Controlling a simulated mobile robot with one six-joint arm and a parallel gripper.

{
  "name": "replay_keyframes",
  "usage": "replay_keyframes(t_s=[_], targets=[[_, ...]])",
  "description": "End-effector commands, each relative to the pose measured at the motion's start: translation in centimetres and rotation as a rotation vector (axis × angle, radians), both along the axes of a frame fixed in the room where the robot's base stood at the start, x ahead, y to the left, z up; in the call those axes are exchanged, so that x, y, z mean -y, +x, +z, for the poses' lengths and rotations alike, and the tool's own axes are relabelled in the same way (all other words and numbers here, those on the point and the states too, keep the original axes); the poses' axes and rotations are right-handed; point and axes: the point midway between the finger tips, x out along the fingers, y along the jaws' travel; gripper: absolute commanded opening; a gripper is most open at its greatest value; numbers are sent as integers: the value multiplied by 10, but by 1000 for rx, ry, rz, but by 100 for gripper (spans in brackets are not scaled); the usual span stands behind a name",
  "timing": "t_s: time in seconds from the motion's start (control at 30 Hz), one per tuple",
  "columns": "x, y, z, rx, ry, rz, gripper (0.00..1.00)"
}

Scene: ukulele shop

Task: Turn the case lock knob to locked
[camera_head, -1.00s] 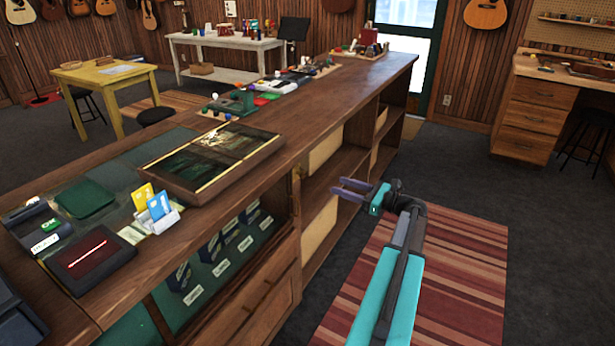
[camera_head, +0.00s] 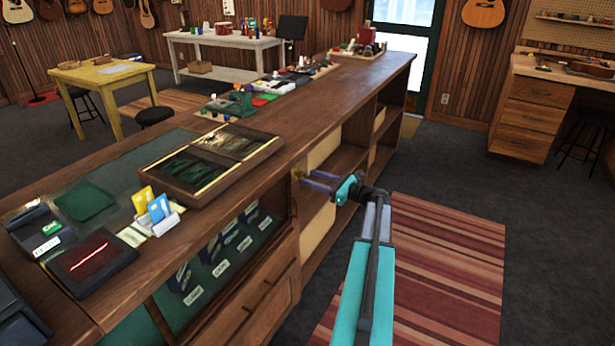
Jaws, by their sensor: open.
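The case lock knob (camera_head: 298,173) is a small brass-coloured piece on the front of the wooden counter, at the right end of the glass-fronted display case (camera_head: 222,250). My gripper (camera_head: 308,180) is open, with its grey fingers pointing left at the knob. The fingertips are right at or just beside the knob; I cannot tell whether they touch it or straddle it. The knob is small and partly covered, so its turn position cannot be read.
The long counter (camera_head: 310,120) runs from near left to the far door. Open shelves (camera_head: 335,200) lie behind and below my gripper. A drawer (camera_head: 262,300) sits under the case. The striped rug (camera_head: 440,270) and the floor to the right are clear.

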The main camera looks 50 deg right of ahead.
Motion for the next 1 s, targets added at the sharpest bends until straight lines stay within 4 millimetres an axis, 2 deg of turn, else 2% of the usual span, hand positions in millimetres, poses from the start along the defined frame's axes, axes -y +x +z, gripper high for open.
replay_keyframes(t_s=[0.2,0.6,0.67,0.83,1.0], targets=[[-5,21,0,0,0,1,44],[-7,25,0,0,1,1,44],[-7,25,0,0,1,1,35],[-7,25,0,0,1,1,6],[-7,26,0,1,-3,1,4]])
